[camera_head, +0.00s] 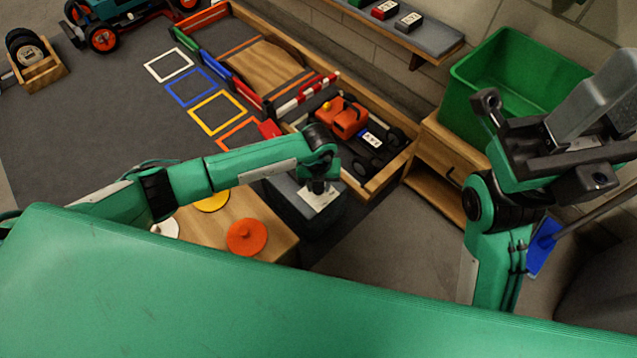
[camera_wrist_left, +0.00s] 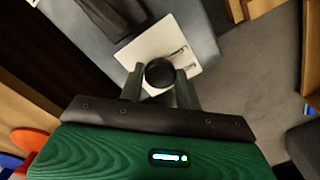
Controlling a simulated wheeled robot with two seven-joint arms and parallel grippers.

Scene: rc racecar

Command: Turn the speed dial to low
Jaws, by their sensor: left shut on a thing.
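The speed dial (camera_wrist_left: 160,74) is a round dark knob on a white plate (camera_wrist_left: 158,44) with dark markings, which I cannot read. The plate sits on top of a grey box (camera_wrist_left: 205,40). In the head view the plate (camera_head: 318,198) and the box (camera_head: 300,212) are below the end of my left arm, and the dial is hidden there. My left gripper (camera_wrist_left: 160,85) is over the plate, its two fingers shut on the dial from both sides. My right gripper (camera_head: 505,110) is raised at the right, away from the dial; its finger state is unclear.
A wooden table (camera_head: 275,215) with an orange disc (camera_head: 247,237) and a yellow disc (camera_head: 213,201) stands left of the box. A wooden tray (camera_head: 385,175) holding a red car body (camera_head: 345,118) lies behind. A green bin (camera_head: 520,75) stands at the back right.

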